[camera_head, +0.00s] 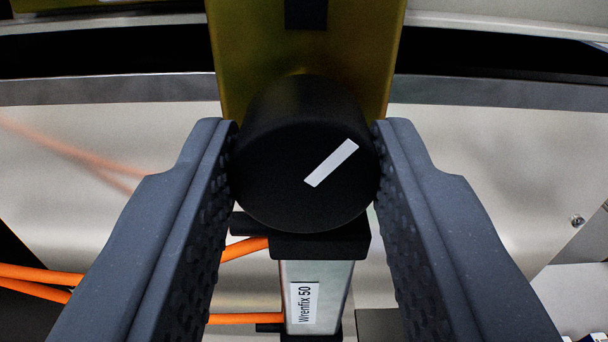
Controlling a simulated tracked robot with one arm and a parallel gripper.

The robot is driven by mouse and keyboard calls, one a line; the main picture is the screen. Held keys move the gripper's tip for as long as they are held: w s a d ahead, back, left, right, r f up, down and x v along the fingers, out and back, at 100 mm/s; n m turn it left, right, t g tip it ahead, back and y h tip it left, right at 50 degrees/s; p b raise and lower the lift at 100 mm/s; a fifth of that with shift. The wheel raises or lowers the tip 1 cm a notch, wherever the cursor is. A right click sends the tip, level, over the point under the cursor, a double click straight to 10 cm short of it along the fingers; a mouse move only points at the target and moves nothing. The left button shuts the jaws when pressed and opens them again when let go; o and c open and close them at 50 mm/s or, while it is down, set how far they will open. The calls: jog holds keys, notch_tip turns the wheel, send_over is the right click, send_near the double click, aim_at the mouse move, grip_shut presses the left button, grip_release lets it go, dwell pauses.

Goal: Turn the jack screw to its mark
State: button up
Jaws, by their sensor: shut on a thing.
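A round black knob (290,165), which I take to be the jack screw's head, faces me at the centre of the view. A white pointer line on its face slants from near the middle up to the right. My gripper (305,155) is shut on the knob, with one dark grey finger at its left side and one at its right. The knob sits in front of a yellow-olive plate (385,50). I cannot make out a separate target mark around the knob.
Below the knob is a black block (320,246) over a metal body with a label (304,305) reading "Wrenfix 50". Orange cables (40,276) run at the lower left. A pale metal panel (480,160) with a dark slot above it spans the background.

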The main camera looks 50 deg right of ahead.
jog(key=shift+w+f, duration=0.1)
jog(key=o, duration=1)
jog(key=shift+c, duration=0.2)
jog(key=shift+a, duration=0.15)
jog(key=shift+s+a, duration=0.2)
jog(key=shift+s, duration=0.15)
jog(key=b+v, duration=0.8)
jog(key=v, duration=0.5)
jog(key=shift+d, duration=0.1)
